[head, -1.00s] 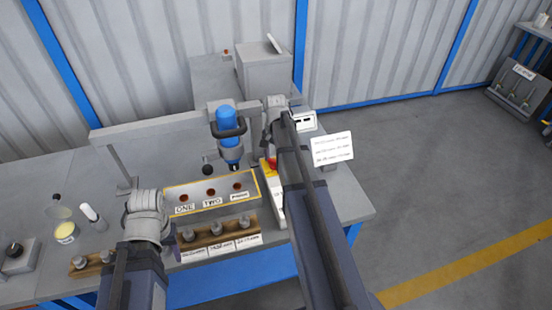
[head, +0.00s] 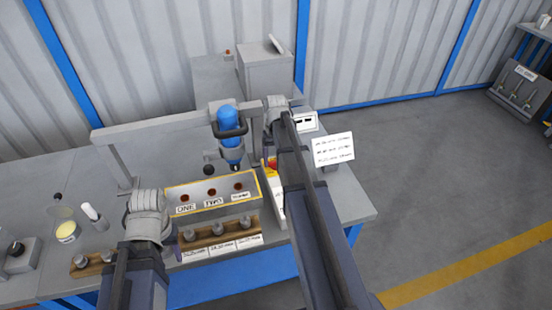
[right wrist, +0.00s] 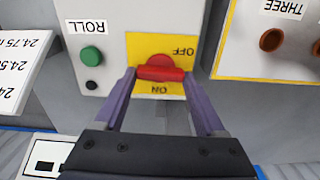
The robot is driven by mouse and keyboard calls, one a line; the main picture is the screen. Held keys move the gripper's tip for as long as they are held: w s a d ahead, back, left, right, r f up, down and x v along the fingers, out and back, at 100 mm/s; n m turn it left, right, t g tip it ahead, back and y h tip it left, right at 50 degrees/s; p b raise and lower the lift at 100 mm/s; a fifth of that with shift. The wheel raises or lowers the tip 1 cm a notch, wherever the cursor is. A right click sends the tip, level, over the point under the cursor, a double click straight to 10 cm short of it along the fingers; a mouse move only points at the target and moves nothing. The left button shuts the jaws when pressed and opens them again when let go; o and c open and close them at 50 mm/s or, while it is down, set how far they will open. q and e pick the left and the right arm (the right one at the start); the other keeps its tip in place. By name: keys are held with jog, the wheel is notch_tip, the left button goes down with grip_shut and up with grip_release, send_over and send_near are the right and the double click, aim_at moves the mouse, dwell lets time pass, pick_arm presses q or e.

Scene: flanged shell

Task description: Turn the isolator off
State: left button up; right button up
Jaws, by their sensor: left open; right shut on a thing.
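The isolator is a red handle (right wrist: 160,73) on a yellow plate (right wrist: 143,48), marked OFF and ON; the lettering is upside down in the right wrist view. The handle lies crosswise there, with ON below it and OFF above right. My right gripper (right wrist: 161,76) is shut on the handle, one purple finger at each end. In the head view the isolator (head: 272,163) shows only partly, beside my right arm, which hides the right fingertips. My left gripper (head: 172,239) is open, partly hidden by its own wrist, near the front edge of the bench, away from the isolator.
A green button (right wrist: 92,56) marked ROLL sits beside the plate. A yellow-edged panel (head: 215,205) with labelled holes stands left of the isolator. A blue tool (head: 228,120) hangs above it. Wooden racks (head: 215,233) with metal pieces, a flask (head: 64,228) and a sign (head: 333,149) are nearby.

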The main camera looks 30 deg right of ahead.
jog(key=shift+n, duration=0.3)
dwell(0.4)
jog(key=o, duration=1.3)
jog(key=shift+r, duration=0.1)
notch_tip(320, 180, up, 8)
jog(key=p, duration=0.8)
jog(key=shift+f, duration=0.2)
